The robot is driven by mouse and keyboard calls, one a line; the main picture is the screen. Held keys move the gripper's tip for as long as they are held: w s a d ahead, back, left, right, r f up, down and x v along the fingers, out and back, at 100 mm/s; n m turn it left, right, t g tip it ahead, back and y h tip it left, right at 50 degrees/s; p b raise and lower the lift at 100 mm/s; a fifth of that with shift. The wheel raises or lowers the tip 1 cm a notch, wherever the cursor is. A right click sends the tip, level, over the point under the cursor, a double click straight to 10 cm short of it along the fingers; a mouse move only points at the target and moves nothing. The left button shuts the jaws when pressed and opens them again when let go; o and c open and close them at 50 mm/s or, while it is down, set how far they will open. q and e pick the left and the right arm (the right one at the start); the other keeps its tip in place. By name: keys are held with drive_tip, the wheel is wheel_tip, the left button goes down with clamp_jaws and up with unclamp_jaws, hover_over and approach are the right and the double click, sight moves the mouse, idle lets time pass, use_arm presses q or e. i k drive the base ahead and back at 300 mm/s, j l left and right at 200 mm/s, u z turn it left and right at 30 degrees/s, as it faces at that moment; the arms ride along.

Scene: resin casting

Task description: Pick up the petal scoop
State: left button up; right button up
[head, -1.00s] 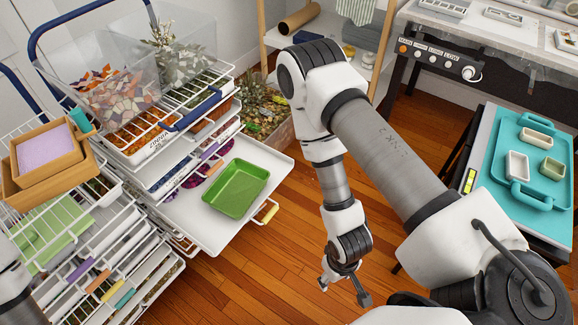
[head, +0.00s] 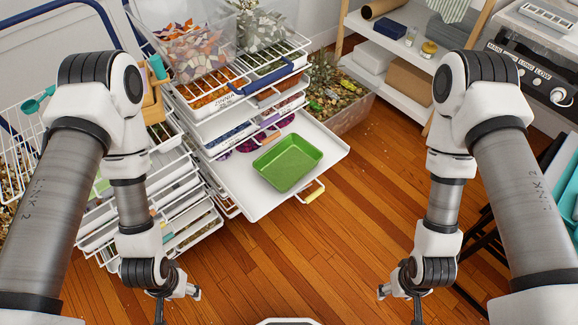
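A teal scoop (head: 36,103), likely the petal scoop, shows at the far left by the white wire rack, its bowl left of its short handle. A second teal piece (head: 157,67) shows beside the wooden box (head: 152,102), which is mostly hidden behind my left arm; I cannot tell what it is. My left gripper (head: 175,302) hangs low in front of the drawers, fingers spread and empty, well below and right of the scoop. My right gripper (head: 398,302) hangs low over the floor at the right, also spread and empty.
A pulled-out white drawer (head: 325,150) carries a green tray (head: 288,163) and juts over the floor. Clear bins (head: 190,45) of petals and leaves stand on the rack. A planter box (head: 340,105) and shelf (head: 395,45) stand behind. The wooden floor (head: 290,250) between my grippers is clear.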

sight(30, 107)
drive_tip(key=j+u, duration=0.1)
drive_tip(key=u, duration=0.35)
drive_tip(key=j+u, duration=0.1)
drive_tip(key=u, duration=0.35)
drive_tip(key=j+u, duration=0.15)
drive_tip(key=u, duration=0.3)
